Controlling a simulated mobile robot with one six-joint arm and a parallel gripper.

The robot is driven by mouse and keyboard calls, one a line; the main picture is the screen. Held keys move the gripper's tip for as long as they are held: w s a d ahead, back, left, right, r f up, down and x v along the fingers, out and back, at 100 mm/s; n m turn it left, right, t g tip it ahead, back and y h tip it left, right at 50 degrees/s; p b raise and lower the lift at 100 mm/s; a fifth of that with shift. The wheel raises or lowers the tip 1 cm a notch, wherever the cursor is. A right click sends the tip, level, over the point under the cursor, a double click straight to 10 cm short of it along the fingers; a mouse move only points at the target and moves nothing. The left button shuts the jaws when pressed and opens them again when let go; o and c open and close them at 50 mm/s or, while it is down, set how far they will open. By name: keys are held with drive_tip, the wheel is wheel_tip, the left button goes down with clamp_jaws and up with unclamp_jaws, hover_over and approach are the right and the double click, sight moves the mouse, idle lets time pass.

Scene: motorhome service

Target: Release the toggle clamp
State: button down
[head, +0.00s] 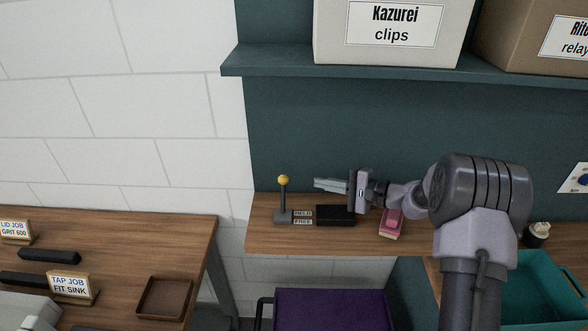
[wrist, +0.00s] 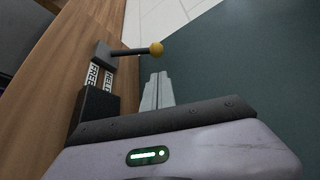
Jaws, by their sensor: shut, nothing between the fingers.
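The toggle clamp (head: 284,214) stands on the wooden shelf in the head view. It has a dark base, an upright dark lever (head: 284,199) and a yellow ball knob (head: 284,180) on top. Two small labels (head: 303,216) beside its base read HELD and FREE. A black block (head: 336,215) lies to their right. My gripper (head: 318,184) is shut and empty, pointing left, above the block and to the right of the knob, apart from it. In the wrist view the gripper fingers (wrist: 155,90) are together, with the knob (wrist: 156,48) beyond their tips.
A pink object (head: 391,222) sits on the shelf (head: 275,241) beneath my wrist. An upper shelf (head: 280,66) holds boxes (head: 390,50). A left workbench (head: 120,240) carries signs and a brown tray (head: 165,297). A purple surface (head: 330,310) is below, and a teal bin (head: 540,290) is right.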

sight(283, 192)
drive_tip(key=shift+w+f, duration=0.1)
drive_tip(key=x, duration=1)
drive_tip(key=shift+b, duration=0.4)
